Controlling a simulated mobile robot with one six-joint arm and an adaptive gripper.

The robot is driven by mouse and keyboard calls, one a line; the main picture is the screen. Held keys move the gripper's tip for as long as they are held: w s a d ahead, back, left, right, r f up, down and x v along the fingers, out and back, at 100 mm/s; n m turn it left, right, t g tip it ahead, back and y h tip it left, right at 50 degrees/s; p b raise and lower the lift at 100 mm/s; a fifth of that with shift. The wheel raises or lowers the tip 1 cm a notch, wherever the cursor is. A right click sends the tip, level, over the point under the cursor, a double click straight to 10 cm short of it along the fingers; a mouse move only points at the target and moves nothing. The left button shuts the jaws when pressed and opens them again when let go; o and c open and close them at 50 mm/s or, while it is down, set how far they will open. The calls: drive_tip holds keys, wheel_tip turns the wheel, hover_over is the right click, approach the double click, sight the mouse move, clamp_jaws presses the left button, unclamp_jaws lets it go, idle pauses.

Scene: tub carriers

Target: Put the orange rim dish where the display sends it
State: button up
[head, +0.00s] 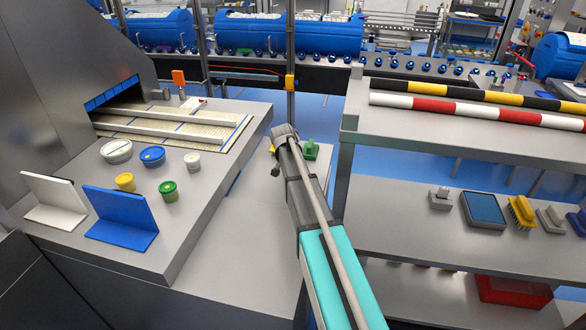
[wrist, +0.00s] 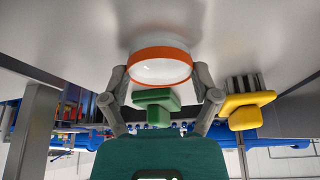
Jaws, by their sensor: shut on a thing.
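The orange rim dish (wrist: 160,68) is white with an orange band and sits between my fingers in the wrist view. My gripper (wrist: 160,76) is shut on it, with one finger at each side. The wrist picture looks upside down, and the dish is close to a grey surface; I cannot tell if it touches. In the head view my gripper (head: 283,133) is over the lower grey surface right of the machine, and the dish is hidden. I cannot make out a display with readable content.
A green tool (head: 310,149) stands just beyond my gripper, with a yellow brush (wrist: 247,105) beside it. Several small dishes, a white upright panel (head: 52,192) and a blue one (head: 122,212) stand on the left bench. A shelf (head: 400,220) at right holds brushes.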

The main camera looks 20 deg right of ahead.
drive_tip(key=shift+r, duration=0.1)
wheel_tip(320, 180, up, 3)
drive_tip(key=p, duration=0.3)
drive_tip(key=s+a+r+p, duration=0.3)
drive_tip(key=s+r+p, duration=0.6)
drive_tip(key=s, duration=0.4)
drive_tip(key=shift+s+r+p, duration=0.35)
drive_tip(key=shift+r+p, duration=0.05)
drive_tip(key=shift+p, duration=0.1)
idle(0.4)
idle(0.3)
